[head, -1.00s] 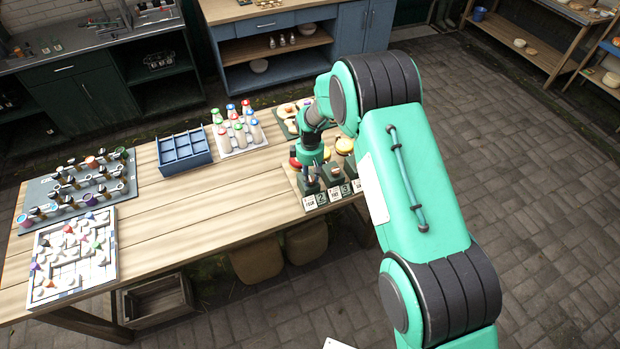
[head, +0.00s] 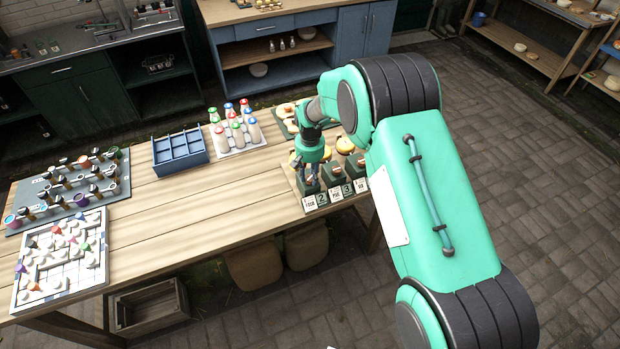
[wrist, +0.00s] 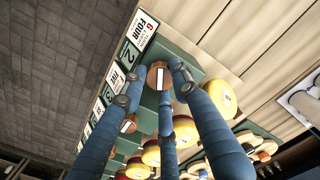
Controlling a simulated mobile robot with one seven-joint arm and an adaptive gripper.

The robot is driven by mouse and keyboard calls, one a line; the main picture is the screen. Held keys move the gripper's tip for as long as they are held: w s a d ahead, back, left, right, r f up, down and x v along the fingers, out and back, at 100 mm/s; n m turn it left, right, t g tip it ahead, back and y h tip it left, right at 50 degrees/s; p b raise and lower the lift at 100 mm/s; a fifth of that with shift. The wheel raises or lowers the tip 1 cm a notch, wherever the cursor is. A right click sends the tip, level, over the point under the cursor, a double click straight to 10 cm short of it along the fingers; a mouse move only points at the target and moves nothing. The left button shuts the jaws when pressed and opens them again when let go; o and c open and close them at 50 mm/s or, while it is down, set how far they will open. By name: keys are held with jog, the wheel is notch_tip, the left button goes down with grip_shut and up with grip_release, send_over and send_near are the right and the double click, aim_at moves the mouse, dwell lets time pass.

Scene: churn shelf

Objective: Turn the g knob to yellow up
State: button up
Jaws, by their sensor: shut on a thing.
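My gripper (head: 311,178) is at the left end of a row of dark green blocks on the table's right side. In the wrist view my gripper (wrist: 154,85) has its blue fingers closed around a brown round knob (wrist: 159,76) with a white bar. This knob sits on the green block beside the card marked FOUR (wrist: 143,30), whose small top letter looks like a G. A yellow disc (wrist: 220,98) is beside this block, its yellow side showing up. In the head view the fingers hide most of the knob.
More knobs, one of them brown (wrist: 127,125), and yellow discs continue along the row. Bottles on a white tray (head: 238,153) and a blue divided box (head: 180,152) stand to the left. The table's middle (head: 190,220) is clear.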

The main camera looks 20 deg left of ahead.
aim_at(310, 177)
jog(key=m+b, duration=0.1)
jog(key=m, duration=0.5)
jog(key=shift+b, duration=0.4)
jog(key=o, duration=1.1)
jog(key=shift+o, duration=0.2)
jog(key=shift+r, duration=0.15)
notch_tip(310, 177, up, 12)
jog(key=shift+f, duration=0.2)
jog(key=shift+r, duration=0.15)
